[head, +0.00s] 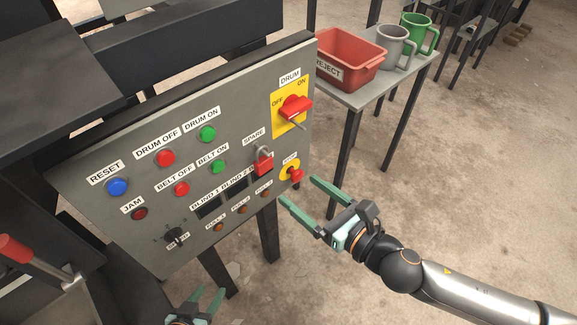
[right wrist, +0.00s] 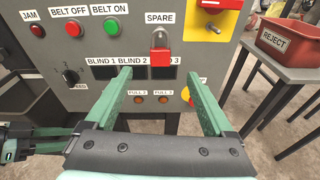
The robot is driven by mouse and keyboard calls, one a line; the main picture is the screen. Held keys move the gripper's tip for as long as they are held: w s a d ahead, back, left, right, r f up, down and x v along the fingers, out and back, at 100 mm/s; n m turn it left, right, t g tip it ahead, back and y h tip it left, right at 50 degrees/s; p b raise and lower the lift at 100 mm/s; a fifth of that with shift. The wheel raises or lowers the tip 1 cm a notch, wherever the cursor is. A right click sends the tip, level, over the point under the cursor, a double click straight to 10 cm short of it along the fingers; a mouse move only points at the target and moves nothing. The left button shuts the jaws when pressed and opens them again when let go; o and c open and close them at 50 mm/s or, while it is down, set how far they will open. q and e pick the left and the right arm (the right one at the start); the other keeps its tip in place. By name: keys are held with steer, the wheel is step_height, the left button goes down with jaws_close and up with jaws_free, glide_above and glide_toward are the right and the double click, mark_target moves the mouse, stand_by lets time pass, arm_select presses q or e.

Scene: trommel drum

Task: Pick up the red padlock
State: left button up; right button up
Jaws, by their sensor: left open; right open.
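The red padlock (head: 263,162) hangs by its grey shackle below the SPARE label on the grey control panel (head: 110,229). In the right wrist view the padlock (right wrist: 160,62) shows ahead, between and beyond the fingertips. My right gripper (head: 297,190) is open and empty, in front of the panel's lower right part, to the right of and below the padlock in the head view. My left gripper (head: 208,301) is open at the bottom edge of the head view, below the panel and apart from the padlock.
A red emergency button (head: 296,175) on yellow sits right of the padlock. The red drum switch (head: 295,107) is above it. A side table (head: 357,99) holds a red REJECT bin (head: 350,58), a grey mug (head: 393,49) and a green mug (head: 416,34). Floor at right is clear.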

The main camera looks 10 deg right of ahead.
steer(key=n, duration=0.1)
glide_toward(266, 163)
steer(key=r+x, duration=0.1)
steer(key=x, duration=0.2)
steer(key=shift+f+x, duration=0.25)
steer(key=shift+x, duration=1.45)
steer(key=shift+f+x, duration=0.2)
steer(key=shift+x, duration=1.45)
steer(key=shift+s, duration=0.15)
jaws_close()
